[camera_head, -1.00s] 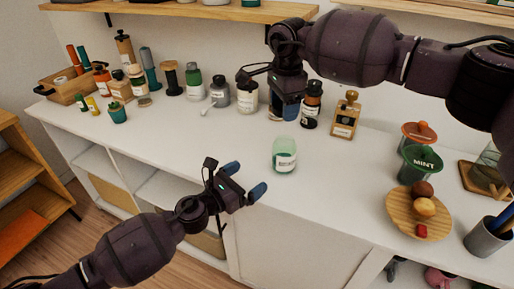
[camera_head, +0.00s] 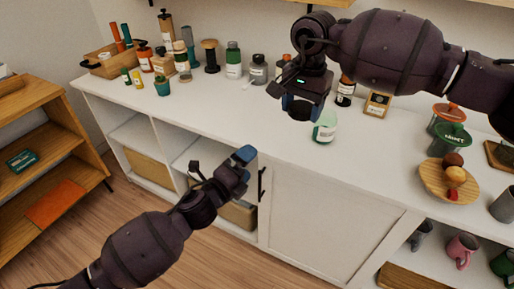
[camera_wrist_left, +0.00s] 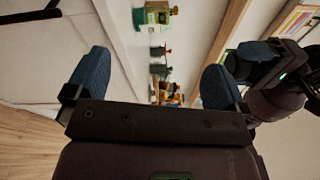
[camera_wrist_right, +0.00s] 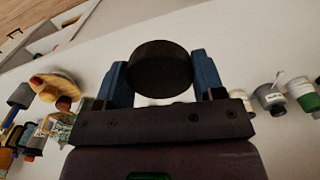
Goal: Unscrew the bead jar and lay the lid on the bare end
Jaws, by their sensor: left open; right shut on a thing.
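The bead jar, pale green glass with a white label (camera_head: 325,130), stands upright on the white counter. Its top is close beside my right gripper in the head view. My right gripper (camera_head: 302,110) is above the counter, just left of the jar in the picture. In the right wrist view it is shut on a round dark lid (camera_wrist_right: 160,68), held between the blue fingers and clear of the jar. My left gripper (camera_head: 243,158) is open and empty at the counter's front edge, left of the jar. Its spread fingers show in the left wrist view (camera_wrist_left: 150,90).
Bottles and jars line the back of the counter (camera_head: 210,105), with a wooden box (camera_head: 108,66) at the far left. A round wooden plate (camera_head: 432,180) with balls, the mint pot (camera_head: 450,138) and a grey cup (camera_head: 503,207) are at the right. The front left middle is clear.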

